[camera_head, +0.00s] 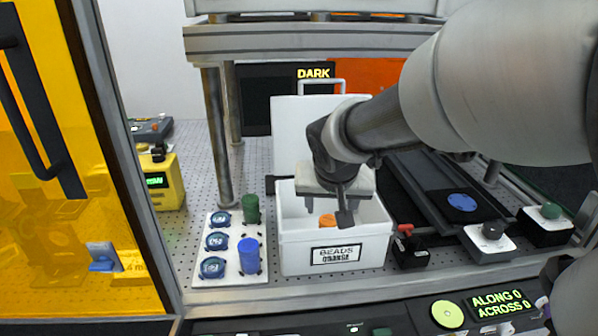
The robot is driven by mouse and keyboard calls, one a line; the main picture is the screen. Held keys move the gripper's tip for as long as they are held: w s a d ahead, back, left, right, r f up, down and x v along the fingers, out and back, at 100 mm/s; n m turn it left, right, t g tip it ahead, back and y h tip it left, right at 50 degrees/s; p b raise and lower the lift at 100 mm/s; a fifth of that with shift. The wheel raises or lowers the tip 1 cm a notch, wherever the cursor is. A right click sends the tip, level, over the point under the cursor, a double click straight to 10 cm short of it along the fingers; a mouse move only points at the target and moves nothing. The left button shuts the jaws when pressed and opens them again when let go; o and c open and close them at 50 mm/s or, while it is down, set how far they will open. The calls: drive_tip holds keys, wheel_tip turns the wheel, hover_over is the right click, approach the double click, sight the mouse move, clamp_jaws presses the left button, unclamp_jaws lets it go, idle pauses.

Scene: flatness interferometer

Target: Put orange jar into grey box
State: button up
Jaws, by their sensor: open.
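The grey box (300,262) is pale, open at the top, with its lid raised behind it and a label reading "BEADS orange" on its front. The orange jar (327,220) shows as a small orange top just above the box's front rim, inside the box. Its lower part is hidden by the front wall, so I cannot tell whether it rests on the floor. My gripper (327,210) reaches down into the box from above, open, around or just above the jar. One dark finger shows clearly to the right of the jar.
Left of the box, a white rack (228,282) holds a green jar (251,209), a blue jar (249,256) and several dark-blue lidded pieces. A metal post (218,140) stands behind it. A red-handled clamp (408,245) and a dark rail (435,190) are at right.

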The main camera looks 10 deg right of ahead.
drive_tip(key=s+r+n, duration=0.1)
drive_tip(key=s+r, duration=0.1)
drive_tip(key=s, duration=0.8)
drive_tip(key=s+d+r+n+y, duration=0.1)
drive_tip(key=s+r, duration=0.1)
drive_tip(key=s, duration=0.8)
drive_tip(key=shift+g, duration=0.4)
drive_tip(key=shift+d+r, duration=0.1)
